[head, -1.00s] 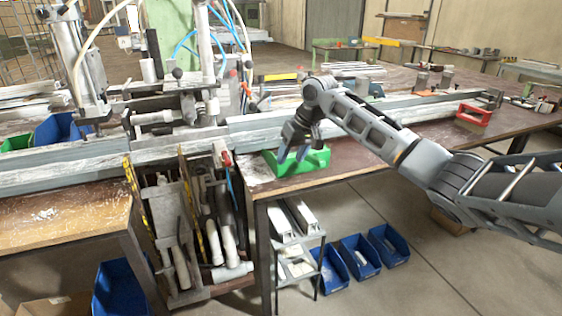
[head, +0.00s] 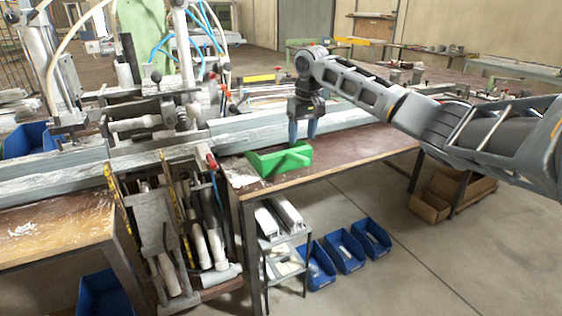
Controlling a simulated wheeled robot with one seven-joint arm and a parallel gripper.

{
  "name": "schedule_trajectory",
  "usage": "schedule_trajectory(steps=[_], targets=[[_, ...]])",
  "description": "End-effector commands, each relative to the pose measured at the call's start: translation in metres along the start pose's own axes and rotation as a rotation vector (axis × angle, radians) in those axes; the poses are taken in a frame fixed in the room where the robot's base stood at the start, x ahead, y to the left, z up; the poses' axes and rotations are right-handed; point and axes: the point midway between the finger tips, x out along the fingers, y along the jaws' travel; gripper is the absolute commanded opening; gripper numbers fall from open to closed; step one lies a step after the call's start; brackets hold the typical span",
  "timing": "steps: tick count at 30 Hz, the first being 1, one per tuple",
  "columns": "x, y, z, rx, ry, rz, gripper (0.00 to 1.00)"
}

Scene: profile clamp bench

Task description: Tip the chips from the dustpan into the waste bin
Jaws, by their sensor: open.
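The green dustpan (head: 272,163) lies on the brown bench top near its front left corner. My gripper (head: 302,138) is open and empty, its blue fingers pointing down at the dustpan's back right end. The fingertips overlap the dustpan's edge in the picture; I cannot tell whether they touch it. Pale chips (head: 242,173) lie on the bench to the left of the dustpan. Whether chips lie inside the dustpan is hidden by its wall. I cannot tell which container is the waste bin.
Open brown boxes (head: 430,207) stand on the floor at the right. Several blue bins (head: 345,252) stand below the bench beside a small metal rack (head: 284,262). The long profile (head: 240,128) and clamp machinery (head: 160,120) are behind and left. The bench right of the dustpan is clear.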

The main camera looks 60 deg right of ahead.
Motion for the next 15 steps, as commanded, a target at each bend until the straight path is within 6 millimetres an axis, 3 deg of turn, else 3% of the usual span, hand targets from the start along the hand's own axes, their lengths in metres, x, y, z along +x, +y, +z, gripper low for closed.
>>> schedule_trajectory(steps=[15], targets=[[0.057, -0.001, 0.000, 0.001, -0.001, -0.003, 0.55]])
